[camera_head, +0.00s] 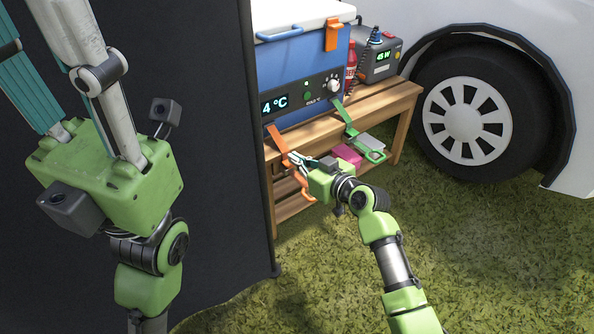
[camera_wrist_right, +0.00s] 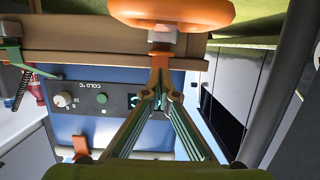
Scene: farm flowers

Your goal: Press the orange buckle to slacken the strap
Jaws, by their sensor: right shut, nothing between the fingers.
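The orange strap (camera_head: 277,136) runs down the front of the blue cooler (camera_head: 300,62) to the orange buckle (camera_head: 303,184), which hangs at the wooden bench's front edge. In the right wrist view, the buckle (camera_wrist_right: 172,12) is a large rounded orange piece with a metal part below it. My right gripper (camera_head: 294,159) is shut and empty close to the buckle; my arm reaches in from the lower right. In the wrist view its fingertips (camera_wrist_right: 160,88) overlap the strap; I cannot tell whether they touch. My left gripper (camera_head: 108,168) points up, its fingertips cut off by the frame.
The wooden bench (camera_head: 396,108) also bears a red bottle (camera_head: 351,72) and a grey power box (camera_head: 377,66). A green strap (camera_head: 345,120) and buckle (camera_head: 369,151) hang just right. A dark panel (camera_head: 222,220) stands left, a wheel (camera_head: 468,122) right. Grass lies in front.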

